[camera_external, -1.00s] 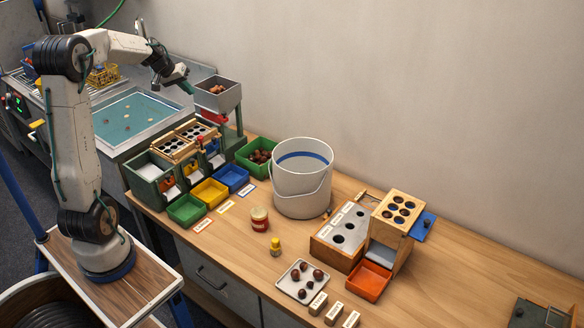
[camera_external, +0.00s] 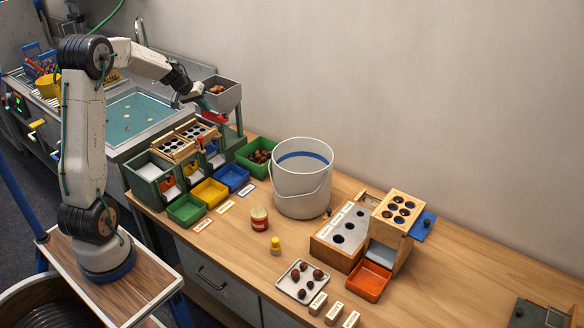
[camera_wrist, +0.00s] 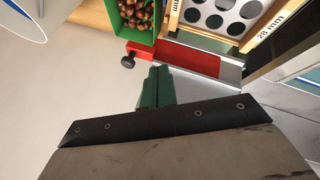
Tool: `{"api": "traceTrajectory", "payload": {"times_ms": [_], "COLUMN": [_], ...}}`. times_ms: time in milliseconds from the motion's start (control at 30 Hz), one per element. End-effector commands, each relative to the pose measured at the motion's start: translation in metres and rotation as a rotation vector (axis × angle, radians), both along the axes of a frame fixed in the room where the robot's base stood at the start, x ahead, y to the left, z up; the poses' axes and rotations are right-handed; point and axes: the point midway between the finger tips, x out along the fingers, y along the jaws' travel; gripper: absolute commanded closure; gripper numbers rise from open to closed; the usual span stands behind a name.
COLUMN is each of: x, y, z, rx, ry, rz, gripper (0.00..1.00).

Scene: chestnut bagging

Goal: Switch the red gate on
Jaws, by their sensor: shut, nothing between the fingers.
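The red gate (camera_external: 214,118) is a flat red slide under the grey hopper (camera_external: 222,95), which holds chestnuts. In the wrist view the red gate (camera_wrist: 178,58) lies in a pale metal channel, with a dark knob (camera_wrist: 127,62) at its left end. My gripper (camera_external: 201,101) is beside the hopper's left side, just above the gate. In the wrist view my gripper's green fingers (camera_wrist: 156,86) are together and empty, just below the gate in the picture. I cannot tell whether they touch it.
A green bin (camera_external: 246,157) with chestnuts stands right of the sorter. Sieve trays with round holes (camera_external: 197,132) sit in front of the hopper. Green, yellow and blue bins (camera_external: 210,192) line the sorter's front. A white bucket (camera_external: 302,190) stands further right.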

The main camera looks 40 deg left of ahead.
Motion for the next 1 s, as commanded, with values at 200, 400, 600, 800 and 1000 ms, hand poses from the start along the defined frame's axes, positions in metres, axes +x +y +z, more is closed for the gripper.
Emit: {"api": "traceTrajectory", "payload": {"times_ms": [200,400,600,800,1000], "x": [0.014,0.018,0.018,0.018,0.018], "y": [-0.027,-0.035,-0.035,-0.047,-0.084], "z": [-0.007,-0.008,-0.008,-0.008,-0.008], "rx": [0.0,0.0,0.0,0.0,0.001], "ry": [0.0,-0.001,-0.001,0.0,0.0], "rz": [-0.003,0.0,0.0,-0.003,-0.004], "gripper": [1.0,1.0,1.0,1.0,1.0]}}
